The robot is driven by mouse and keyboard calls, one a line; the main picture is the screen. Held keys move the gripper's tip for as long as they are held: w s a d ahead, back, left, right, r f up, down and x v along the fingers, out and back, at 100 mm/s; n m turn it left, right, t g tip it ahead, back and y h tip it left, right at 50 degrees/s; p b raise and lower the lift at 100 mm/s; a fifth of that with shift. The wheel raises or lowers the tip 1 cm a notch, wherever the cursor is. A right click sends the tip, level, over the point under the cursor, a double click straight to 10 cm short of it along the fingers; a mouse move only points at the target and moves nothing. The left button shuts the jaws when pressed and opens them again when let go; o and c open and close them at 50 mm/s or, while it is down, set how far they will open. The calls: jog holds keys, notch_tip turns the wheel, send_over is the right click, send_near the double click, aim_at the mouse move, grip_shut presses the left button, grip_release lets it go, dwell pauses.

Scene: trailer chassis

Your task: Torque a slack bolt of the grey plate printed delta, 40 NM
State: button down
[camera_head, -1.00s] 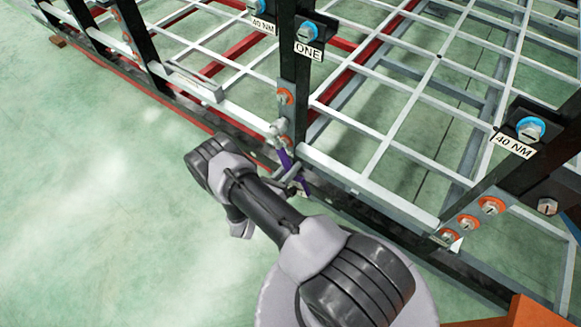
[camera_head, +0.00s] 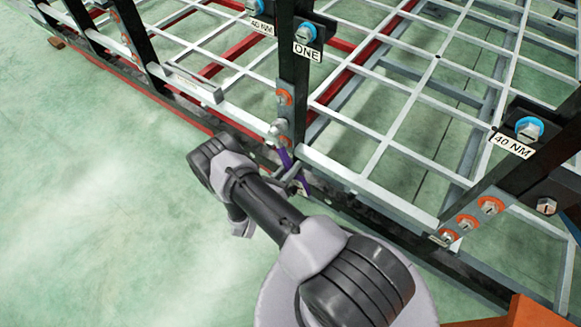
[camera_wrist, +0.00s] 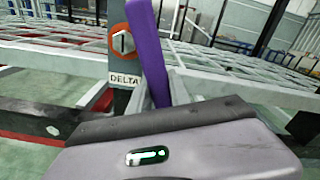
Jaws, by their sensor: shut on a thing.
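The grey plate (camera_head: 286,112) is on a dark upright of the frame. It carries an upper orange-ringed bolt (camera_head: 284,97) and a lower one partly covered by the tool. In the wrist view an orange-ringed bolt (camera_wrist: 122,42) sits above the printed word DELTA (camera_wrist: 124,80). A tool with a purple handle (camera_wrist: 146,45) and a grey head (camera_head: 278,127) is at the lower bolt. I cannot tell whether its head is seated on it. My gripper (camera_head: 297,182) is shut on the purple handle, below the head. The wrist view hides the tool's head.
Other bolts with blue rings sit by a ONE label (camera_head: 308,50) and a 40 NM label (camera_head: 514,145). Several orange-ringed bolts (camera_head: 468,222) are at the right. Light grating (camera_head: 400,110) lies behind the plate. Green floor (camera_head: 100,210) at the left is clear.

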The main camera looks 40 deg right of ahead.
jog(key=shift+w+d, duration=0.1)
jog(key=shift+d, duration=0.3)
dwell(0.5)
jog(key=c, duration=2)
grip_release()
grip_shut()
jog(key=shift+w, duration=0.1)
jog(key=shift+w+a+f+m, duration=0.2)
jog(key=shift+w+a+m, duration=0.05)
jog(key=shift+w+m, duration=0.25)
jog(key=shift+w+a+f+m, duration=0.15)
jog(key=shift+w+a+m, duration=0.05)
jog(key=shift+w+m, duration=0.25)
jog(key=shift+w, duration=0.15)
